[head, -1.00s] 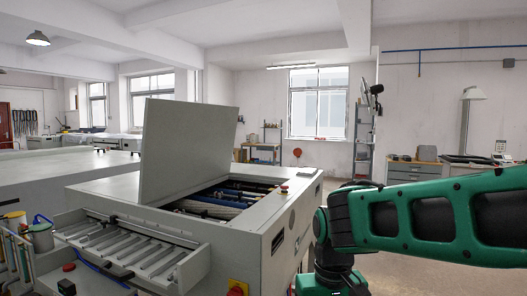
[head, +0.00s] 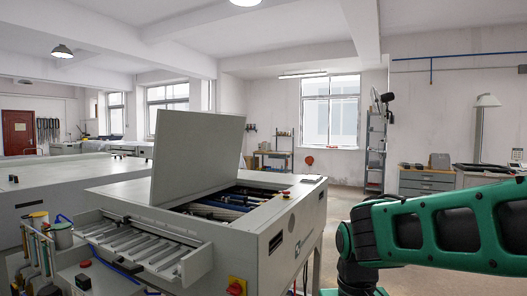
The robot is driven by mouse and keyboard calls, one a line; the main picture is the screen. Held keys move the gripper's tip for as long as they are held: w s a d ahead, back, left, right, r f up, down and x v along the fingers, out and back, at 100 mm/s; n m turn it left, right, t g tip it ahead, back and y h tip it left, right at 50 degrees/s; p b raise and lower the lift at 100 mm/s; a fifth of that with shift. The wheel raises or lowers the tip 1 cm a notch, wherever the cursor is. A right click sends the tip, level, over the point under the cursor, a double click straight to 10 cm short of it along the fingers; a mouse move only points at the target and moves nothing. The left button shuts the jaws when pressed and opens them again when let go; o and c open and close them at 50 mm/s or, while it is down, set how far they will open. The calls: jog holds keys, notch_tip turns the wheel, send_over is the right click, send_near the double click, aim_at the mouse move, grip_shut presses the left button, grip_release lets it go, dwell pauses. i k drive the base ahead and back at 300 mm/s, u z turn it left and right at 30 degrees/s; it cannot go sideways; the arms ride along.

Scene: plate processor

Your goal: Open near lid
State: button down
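The plate processor (head: 242,233) is a grey box-shaped machine in the middle of the head view. A flat grey lid (head: 197,158) on it stands raised, leaning slightly to the right at its top. Beside the raised lid, an opening (head: 225,203) shows rollers and blue parts inside. I cannot tell for sure whether this raised panel is the near lid. A green and black link of my arm reaches in from the right. My gripper is outside the view.
A ribbed feed tray (head: 143,246) sticks out at the machine's front left, with cups and bottles (head: 50,236) beside it. A red and yellow switch (head: 236,287) is on the near side. Floor is clear right of the machine. Shelves and a cabinet (head: 427,183) stand at the back.

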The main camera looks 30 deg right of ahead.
aim_at(193, 153)
jog(key=z, duration=0.25)
jog(key=i, duration=1.1)
jog(key=z, duration=0.2)
